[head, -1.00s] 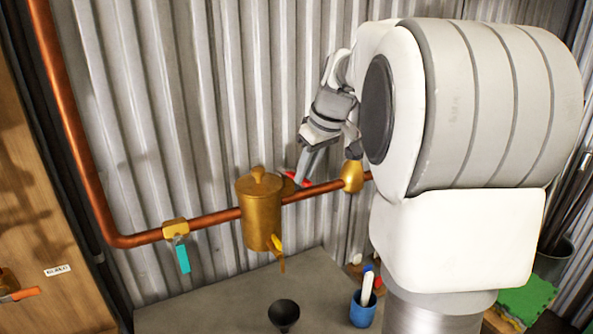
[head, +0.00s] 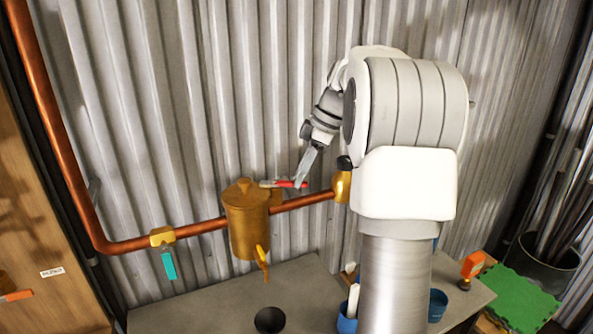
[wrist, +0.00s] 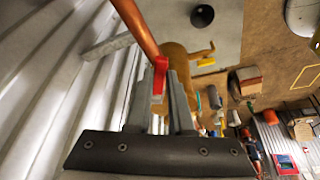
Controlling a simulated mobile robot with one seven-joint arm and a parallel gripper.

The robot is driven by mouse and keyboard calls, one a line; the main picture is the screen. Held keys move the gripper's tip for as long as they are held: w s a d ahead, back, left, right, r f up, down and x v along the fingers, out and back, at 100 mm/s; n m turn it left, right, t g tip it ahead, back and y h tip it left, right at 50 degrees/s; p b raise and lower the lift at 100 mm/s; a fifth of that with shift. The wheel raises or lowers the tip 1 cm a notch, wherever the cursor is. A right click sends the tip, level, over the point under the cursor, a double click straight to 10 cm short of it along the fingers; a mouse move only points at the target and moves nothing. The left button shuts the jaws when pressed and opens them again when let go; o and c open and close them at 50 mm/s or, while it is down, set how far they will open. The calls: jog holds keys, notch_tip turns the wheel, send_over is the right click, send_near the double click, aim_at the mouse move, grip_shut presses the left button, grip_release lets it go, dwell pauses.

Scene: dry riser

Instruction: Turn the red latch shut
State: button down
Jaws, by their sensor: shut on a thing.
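The red latch (head: 284,184) sits by the copper pipe, just right of the brass canister (head: 246,222), and lies nearly level in the head view. My gripper (head: 301,181) reaches down to it from the upper right, and its fingers are shut on the latch. In the wrist view the red latch (wrist: 159,78) shows between the two fingers (wrist: 162,104), with the brass canister (wrist: 178,62) behind. The fingers hide part of the latch, and its pivot is not clear.
The copper pipe (head: 205,227) runs along the corrugated wall. It carries a valve with a teal handle (head: 169,265) on the left and a brass fitting (head: 342,187) on the right. A yellow tap (head: 262,258) hangs below the canister. A black funnel (head: 270,319) stands on the grey bench.

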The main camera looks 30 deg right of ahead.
jog(key=shift+w+d+r+n+g+y+p, duration=0.1)
jog(key=shift+w+d+n+g+p, duration=0.1)
jog(key=shift+w+n+g+p, duration=0.45)
jog(key=shift+w+d+f+n+g+y+p, duration=0.15)
jog(key=shift+w+n+p, duration=0.15)
jog(key=shift+n+p, duration=0.7)
jog(key=shift+w+d+r+n+g+y+p, duration=0.1)
jog(key=shift+w+d+r+n+g+p, duration=0.3)
jog(key=shift+n, duration=0.75)
jog(key=shift+w+a+f, duration=0.15)
jog(key=shift+a+f, duration=0.1)
jog(key=c, duration=0.8)
grip_release()
jog(key=p+v, duration=0.5)
jog(key=v, duration=1.2)
